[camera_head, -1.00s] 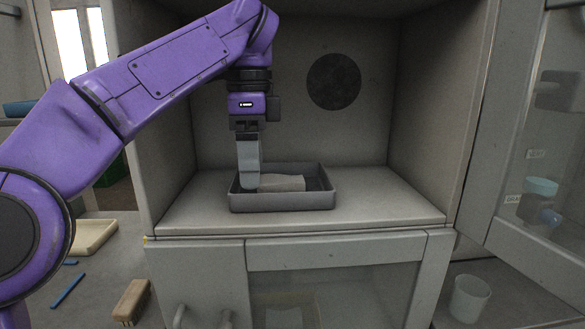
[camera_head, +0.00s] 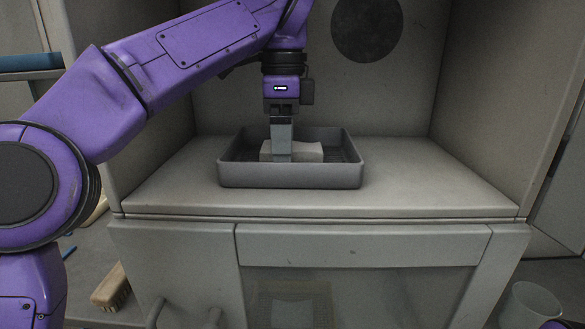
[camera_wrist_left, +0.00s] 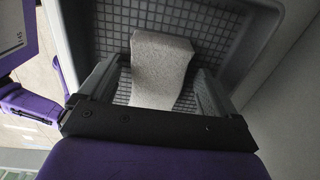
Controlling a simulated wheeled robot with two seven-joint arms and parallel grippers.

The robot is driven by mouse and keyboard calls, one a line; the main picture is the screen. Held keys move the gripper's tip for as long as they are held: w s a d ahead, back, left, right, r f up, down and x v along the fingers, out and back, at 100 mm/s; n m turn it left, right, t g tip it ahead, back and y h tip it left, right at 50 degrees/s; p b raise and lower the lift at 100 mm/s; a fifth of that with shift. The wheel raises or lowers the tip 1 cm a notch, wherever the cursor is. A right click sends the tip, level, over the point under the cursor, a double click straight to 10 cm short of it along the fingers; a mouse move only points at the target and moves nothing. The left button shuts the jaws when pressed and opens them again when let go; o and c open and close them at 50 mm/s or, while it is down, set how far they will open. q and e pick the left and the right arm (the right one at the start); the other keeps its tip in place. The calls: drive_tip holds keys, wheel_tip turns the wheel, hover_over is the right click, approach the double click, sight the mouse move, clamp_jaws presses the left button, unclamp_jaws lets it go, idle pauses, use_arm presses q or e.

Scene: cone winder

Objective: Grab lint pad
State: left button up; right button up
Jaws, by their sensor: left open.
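The lint pad (camera_head: 308,152) is a pale grey, bent block lying in a dark grey tray (camera_head: 290,178) inside the open cabinet. My left gripper (camera_head: 281,155) points straight down into the tray, in front of the left-middle part of the pad. In the left wrist view the pad (camera_wrist_left: 160,55) lies on the tray's gridded floor (camera_wrist_left: 110,20). There the left gripper (camera_wrist_left: 155,88) is open, one finger on each side of the pad's near end. I cannot tell whether a finger touches it. My right gripper is out of view.
The tray walls stand close around the left gripper. The cabinet shelf (camera_head: 430,185) is bare to the tray's right. A dark round disc (camera_head: 366,28) is on the back wall. A brush (camera_head: 110,288) lies low at left, and a white cup (camera_head: 530,304) stands low at right.

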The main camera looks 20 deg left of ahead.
use_arm(q)
drive_tip(key=shift+s+r, duration=0.1)
drive_tip(key=shift+s, duration=0.05)
drive_tip(key=c, duration=1.1)
